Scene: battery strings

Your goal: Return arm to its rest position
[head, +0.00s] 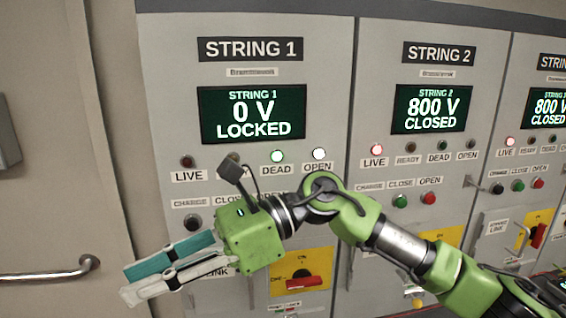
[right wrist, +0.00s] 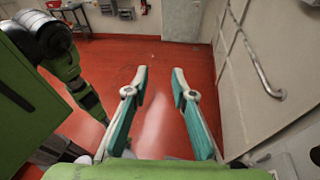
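My right arm reaches in from the right in the head view, across the front of the String 1 and String 2 cabinets. My right gripper (head: 127,284) points left and slightly down, near the left edge of the String 1 cabinet (head: 173,120). In the right wrist view the right gripper (right wrist: 161,70) has its two fingers apart, with nothing between them, above the red floor. The arm and gripper hide part of String 1's lower controls. My left gripper is in neither view.
The String 1 display (head: 252,114) reads 0 V LOCKED, with its DEAD and OPEN lamps lit. The String 2 display (head: 432,109) reads 800 V CLOSED. A red handle on a yellow plate (head: 322,264) is below my arm. A door handle (head: 62,272) is at left.

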